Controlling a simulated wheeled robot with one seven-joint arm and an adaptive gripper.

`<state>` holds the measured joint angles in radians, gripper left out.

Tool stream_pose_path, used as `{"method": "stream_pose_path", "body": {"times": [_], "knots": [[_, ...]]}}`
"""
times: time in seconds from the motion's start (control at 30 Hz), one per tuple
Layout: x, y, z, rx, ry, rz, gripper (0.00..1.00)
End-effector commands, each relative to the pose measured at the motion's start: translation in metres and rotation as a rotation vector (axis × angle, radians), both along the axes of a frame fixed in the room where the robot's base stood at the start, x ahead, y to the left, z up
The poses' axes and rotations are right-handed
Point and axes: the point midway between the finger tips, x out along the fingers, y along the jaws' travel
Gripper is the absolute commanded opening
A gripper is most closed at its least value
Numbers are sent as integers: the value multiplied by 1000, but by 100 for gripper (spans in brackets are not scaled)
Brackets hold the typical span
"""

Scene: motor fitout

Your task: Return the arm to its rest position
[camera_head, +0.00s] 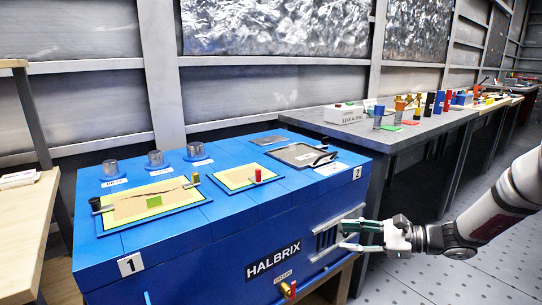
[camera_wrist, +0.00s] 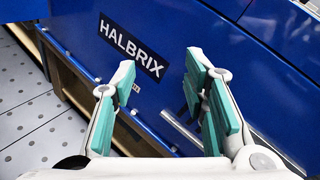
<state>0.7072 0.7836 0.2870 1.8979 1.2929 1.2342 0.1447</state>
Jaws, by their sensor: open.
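My gripper (camera_head: 362,236) is at the end of my arm, which reaches in from the right in the head view. It is beside the front face of the blue HALBRIX unit (camera_head: 225,262), near a barred vent (camera_head: 328,238). In the wrist view my gripper (camera_wrist: 165,100) has its two green-padded fingers spread apart with nothing between them. The blue front with the HALBRIX label (camera_wrist: 132,45) shows behind the fingers. I cannot tell whether a fingertip touches the unit.
A grey bench (camera_head: 400,133) with several coloured parts runs along the wall. A wooden table (camera_head: 22,225) stands at the left. A red and yellow fitting (camera_head: 288,290) sticks out low on the blue front. The floor (camera_head: 440,280) at lower right is open.

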Motion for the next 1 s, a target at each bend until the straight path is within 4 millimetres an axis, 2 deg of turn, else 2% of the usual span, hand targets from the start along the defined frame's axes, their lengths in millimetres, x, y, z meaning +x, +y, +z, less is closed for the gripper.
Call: {"method": "stream_pose_path", "body": {"times": [0.03, 0.2, 0.33, 0.5, 0.77, 1.0], "knots": [[-13, 16, 16, -55, -24, 67, 40], [-66, 56, 53, -233, -89, 286, 40], [-111, 78, 76, -366, -140, 444, 40], [-173, 96, 99, -540, -206, 634, 40], [-266, 99, 123, -802, -307, 891, 40], [-344, 79, 131, -1043, -402, 1087, 40]]}}
